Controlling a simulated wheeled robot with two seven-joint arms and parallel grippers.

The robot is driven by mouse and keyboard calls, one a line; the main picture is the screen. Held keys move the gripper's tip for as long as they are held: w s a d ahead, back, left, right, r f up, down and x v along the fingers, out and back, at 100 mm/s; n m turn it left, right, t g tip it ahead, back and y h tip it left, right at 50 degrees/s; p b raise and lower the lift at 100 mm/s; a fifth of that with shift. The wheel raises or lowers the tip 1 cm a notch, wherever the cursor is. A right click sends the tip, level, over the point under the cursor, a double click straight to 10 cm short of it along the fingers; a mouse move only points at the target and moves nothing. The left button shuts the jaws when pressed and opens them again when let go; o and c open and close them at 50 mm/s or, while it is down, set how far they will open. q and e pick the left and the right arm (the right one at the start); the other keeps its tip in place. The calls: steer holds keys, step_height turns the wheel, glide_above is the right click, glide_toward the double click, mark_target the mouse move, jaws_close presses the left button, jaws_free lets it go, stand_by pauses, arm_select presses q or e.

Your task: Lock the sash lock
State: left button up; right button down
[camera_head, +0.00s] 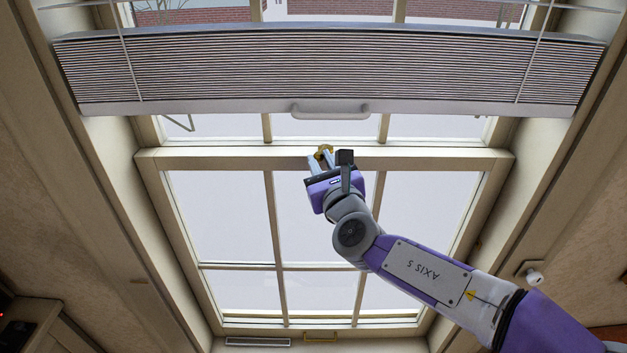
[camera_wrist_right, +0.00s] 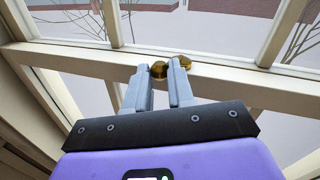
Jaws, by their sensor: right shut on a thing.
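The brass sash lock (camera_head: 325,149) sits on the meeting rail in the middle of the window. In the right wrist view a rounded brass part of the lock (camera_wrist_right: 158,70) lies between the fingertips, and another brass part shows beyond the right finger. My right gripper (camera_head: 318,161) reaches up to the rail and is shut on the lock; its fingers also show in the right wrist view (camera_wrist_right: 160,78). The fingers hide part of the lock, so I cannot tell the lever's exact angle. My left gripper is out of view.
A pleated blind (camera_head: 330,70) with a white pull handle (camera_head: 330,111) hangs above the rail, close over the gripper. The meeting rail (camera_head: 430,158) runs across the window. A brass sash lift (camera_head: 320,337) is at the bottom.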

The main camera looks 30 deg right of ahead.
steer(key=d+n+g+y+b, duration=0.1)
steer(key=d+n+y+b, duration=0.2)
steer(key=y, duration=0.5)
steer(key=s+d+n+g+y+b, duration=0.1)
steer(key=d+n+g+y+b, duration=0.1)
steer(key=d+n+y+b, duration=0.2)
steer(key=shift+s+n+y+b, duration=0.2)
steer(key=shift+n+y+b, duration=0.8)
steer(key=shift+n+y, duration=1.1)
steer(key=shift+g+y, duration=0.3)
steer(key=shift+g, duration=0.1)
steer(key=c, duration=1)
jaws_free()
steer(key=shift+w, duration=0.1)
steer(key=shift+p+v, duration=0.3)
steer(key=shift+v, duration=3.55)
